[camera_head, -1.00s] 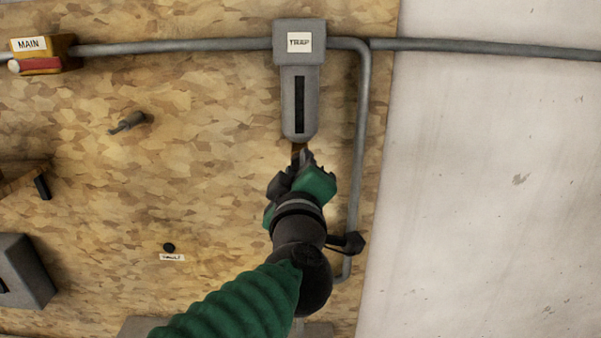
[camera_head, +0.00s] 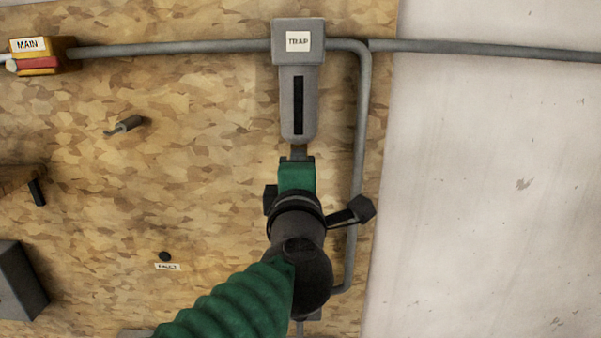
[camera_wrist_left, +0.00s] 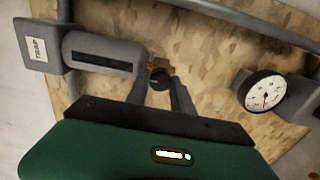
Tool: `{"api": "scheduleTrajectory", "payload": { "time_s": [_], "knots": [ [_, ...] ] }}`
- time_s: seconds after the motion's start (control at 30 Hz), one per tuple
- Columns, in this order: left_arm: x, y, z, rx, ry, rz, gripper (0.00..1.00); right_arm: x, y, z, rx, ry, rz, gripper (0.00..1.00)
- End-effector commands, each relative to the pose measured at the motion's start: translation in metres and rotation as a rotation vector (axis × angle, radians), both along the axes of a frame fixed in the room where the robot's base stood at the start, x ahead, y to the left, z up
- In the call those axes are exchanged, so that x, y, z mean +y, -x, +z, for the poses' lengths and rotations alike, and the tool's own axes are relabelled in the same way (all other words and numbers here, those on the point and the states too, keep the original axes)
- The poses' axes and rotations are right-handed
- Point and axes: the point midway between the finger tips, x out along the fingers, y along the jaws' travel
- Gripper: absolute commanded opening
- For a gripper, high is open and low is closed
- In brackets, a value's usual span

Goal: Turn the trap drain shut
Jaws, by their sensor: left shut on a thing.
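The trap (camera_head: 299,42) is a grey box labelled TRAP with a rounded, slotted body (camera_head: 288,105) below it, high on the board. It also shows at the left of the left wrist view (camera_wrist_left: 42,48). At the body's lower end sits the drain, a small brass fitting (camera_wrist_left: 165,66) with a dark knob (camera_wrist_left: 159,79). My left gripper (camera_head: 299,155) reaches up from below to this end. In the left wrist view its two fingers (camera_wrist_left: 161,88) are shut on the drain knob, one on each side. In the head view the gripper hides the knob. My right gripper is not in view.
A grey pipe (camera_head: 180,47) runs across the top and bends down (camera_head: 358,150) close right of my arm. A MAIN valve (camera_head: 40,62) is at upper left, with a small peg (camera_head: 126,125) below. A dial gauge (camera_wrist_left: 265,91) shows in the wrist view. A white wall (camera_head: 490,180) lies right.

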Motion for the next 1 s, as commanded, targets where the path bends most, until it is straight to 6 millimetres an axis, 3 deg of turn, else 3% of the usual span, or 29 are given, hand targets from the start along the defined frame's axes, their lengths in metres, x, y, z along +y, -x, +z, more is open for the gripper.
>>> {"api": "scheduleTrajectory", "payload": {
  "time_s": [0.03,0.47,0.5,0.63,1.0],
  "knots": [
    [-0.0004,-0.0007,-0.0070,0.011,0.005,0.000,0.00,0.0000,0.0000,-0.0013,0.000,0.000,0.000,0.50],
    [-0.0004,-0.0011,-0.0085,0.015,0.014,0.000,0.00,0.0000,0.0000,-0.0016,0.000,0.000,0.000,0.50],
    [-0.0005,-0.0012,-0.0085,0.015,0.014,0.000,0.32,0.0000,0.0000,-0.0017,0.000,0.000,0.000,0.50],
    [-0.0004,-0.0012,-0.0070,0.012,0.014,0.000,0.49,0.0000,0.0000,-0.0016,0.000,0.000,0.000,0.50],
    [-0.0011,0.0026,-0.0046,0.006,0.012,-0.001,0.50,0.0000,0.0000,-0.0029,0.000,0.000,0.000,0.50]
  ]
}}
